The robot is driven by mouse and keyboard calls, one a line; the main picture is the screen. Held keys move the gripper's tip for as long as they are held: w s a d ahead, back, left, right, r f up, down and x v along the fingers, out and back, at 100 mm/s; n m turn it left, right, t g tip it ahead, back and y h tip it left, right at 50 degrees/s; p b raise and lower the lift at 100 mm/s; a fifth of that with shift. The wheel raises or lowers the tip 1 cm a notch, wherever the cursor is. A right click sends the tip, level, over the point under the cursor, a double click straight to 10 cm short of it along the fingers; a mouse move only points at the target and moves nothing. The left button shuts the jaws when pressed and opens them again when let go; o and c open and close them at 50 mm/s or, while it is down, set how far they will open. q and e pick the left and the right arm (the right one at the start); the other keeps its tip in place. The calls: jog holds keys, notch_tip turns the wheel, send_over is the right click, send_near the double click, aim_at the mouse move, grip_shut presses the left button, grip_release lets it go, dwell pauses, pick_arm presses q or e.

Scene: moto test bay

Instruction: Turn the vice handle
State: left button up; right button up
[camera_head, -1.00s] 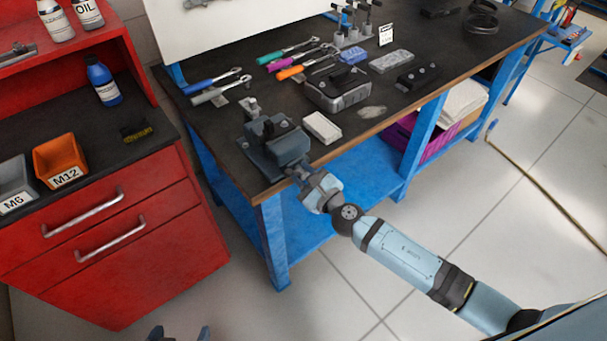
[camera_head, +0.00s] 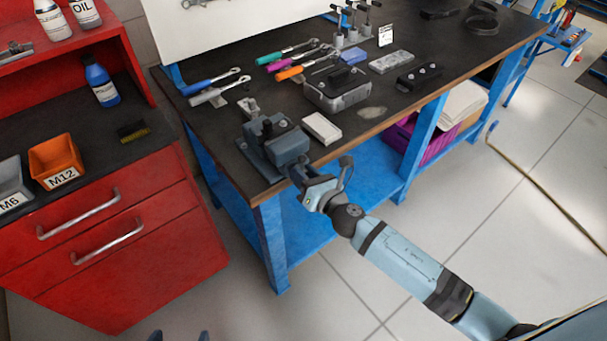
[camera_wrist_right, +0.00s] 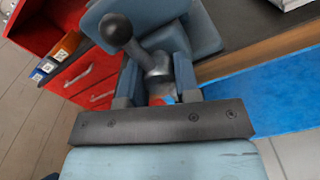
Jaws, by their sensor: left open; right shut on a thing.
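The grey-blue vice (camera_head: 285,143) is fixed at the near left corner of the dark bench top; its body also shows in the right wrist view (camera_wrist_right: 204,35). My right gripper (camera_head: 308,182) is at the vice's front, just off the bench edge. In the right wrist view, the vice handle (camera_wrist_right: 137,48), a dark bar with a ball end, slants up left from a round hub. My right gripper's fingers (camera_wrist_right: 158,88) stand on both sides of the hub, shut on the handle; the exact contact is partly hidden. My left gripper (camera_head: 179,337) is open and empty at the bottom edge, mostly cut off.
The bench (camera_head: 405,110) carries a white block (camera_head: 322,128), a grey case (camera_head: 337,92) and several coloured-handle wrenches near the vice. A red drawer cabinet (camera_head: 110,240) stands at left with bins on top. Clear tiled floor (camera_head: 480,230) lies in front.

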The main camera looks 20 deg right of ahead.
jog(key=m, duration=0.5)
jog(key=shift+a+f+m, duration=0.1)
jog(key=shift+m, duration=0.2)
jog(key=m, duration=0.5)
jog(key=shift+p, duration=0.4)
jog(key=m+p, duration=0.1)
jog(key=m, duration=0.5)
jog(key=m+p, duration=0.1)
jog(key=m, duration=0.3)
jog(key=m+p, duration=0.1)
jog(key=m, duration=0.1)
jog(key=shift+d+p, duration=0.25)
jog(key=shift+p, duration=0.05)
jog(key=m+p, duration=0.1)
jog(key=m, duration=0.5)
jog(key=shift+f+m+p, duration=0.1)
jog(key=shift+m+p, duration=0.2)
jog(key=shift+p, duration=0.1)
jog(key=m, duration=0.3)
jog(key=shift+f+m+p, duration=0.1)
jog(key=shift+m+p, duration=0.2)
jog(key=m, duration=0.2)
jog(key=shift+f+m, duration=0.1)
jog(key=shift+m, duration=0.3)
jog(key=shift+o, duration=0.5)
jog(key=m, duration=0.4)
jog(key=shift+s+a, duration=0.1)
jog(key=shift+o, duration=0.7)
jog(key=shift+m, duration=1.2)
